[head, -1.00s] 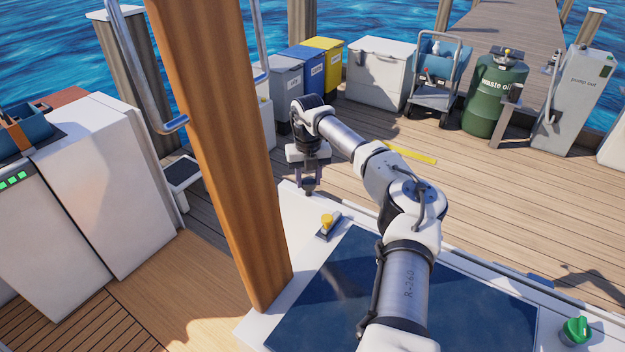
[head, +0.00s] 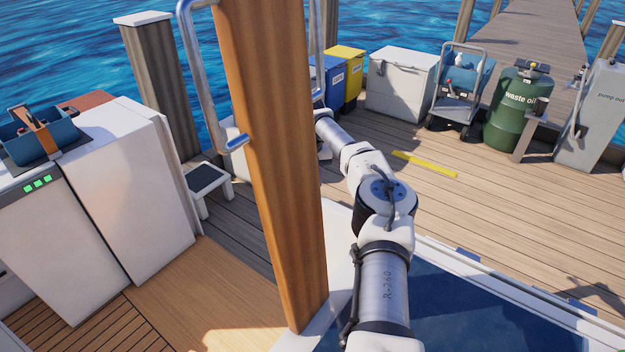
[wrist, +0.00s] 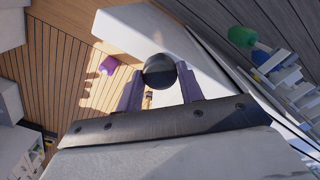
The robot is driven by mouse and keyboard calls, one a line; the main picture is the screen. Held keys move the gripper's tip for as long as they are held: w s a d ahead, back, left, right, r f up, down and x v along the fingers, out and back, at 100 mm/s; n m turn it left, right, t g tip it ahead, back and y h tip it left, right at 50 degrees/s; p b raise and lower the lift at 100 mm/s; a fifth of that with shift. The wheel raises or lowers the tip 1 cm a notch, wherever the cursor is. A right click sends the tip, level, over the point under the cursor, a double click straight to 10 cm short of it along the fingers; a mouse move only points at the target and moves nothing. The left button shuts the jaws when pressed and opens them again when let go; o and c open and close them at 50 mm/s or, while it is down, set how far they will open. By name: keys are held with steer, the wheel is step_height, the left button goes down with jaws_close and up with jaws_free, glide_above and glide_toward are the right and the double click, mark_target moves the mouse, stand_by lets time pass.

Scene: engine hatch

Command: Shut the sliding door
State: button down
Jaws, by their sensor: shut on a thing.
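A tall wooden upright (head: 272,160), which looks like the sliding door seen edge-on, stands in the middle of the head view. A bent steel handle (head: 194,75) is on its left side, and a steel bar (head: 317,50) shows on its right side. My gripper is hidden behind the upright in the head view. In the wrist view my gripper (wrist: 158,82) is shut on a dark round-ended thing (wrist: 159,70) held between its purple fingers. What the rest of that thing is cannot be told. No contact between gripper and door handle is visible.
A white cabinet (head: 125,190) stands left of the upright, with wooden floor (head: 205,285) between. A dark glossy hatch panel (head: 480,310) lies at lower right. Bins, a cart (head: 460,95) and a green waste-oil drum (head: 517,110) line the dock. The dock planks are largely clear.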

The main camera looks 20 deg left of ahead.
steer(key=c, duration=0.9)
jaws_free()
step_height(320, 180, up, 14)
steer(key=b, duration=0.1)
steer(key=shift+b, duration=0.4)
steer(key=shift+f, duration=0.1)
steer(key=shift+c, duration=0.2)
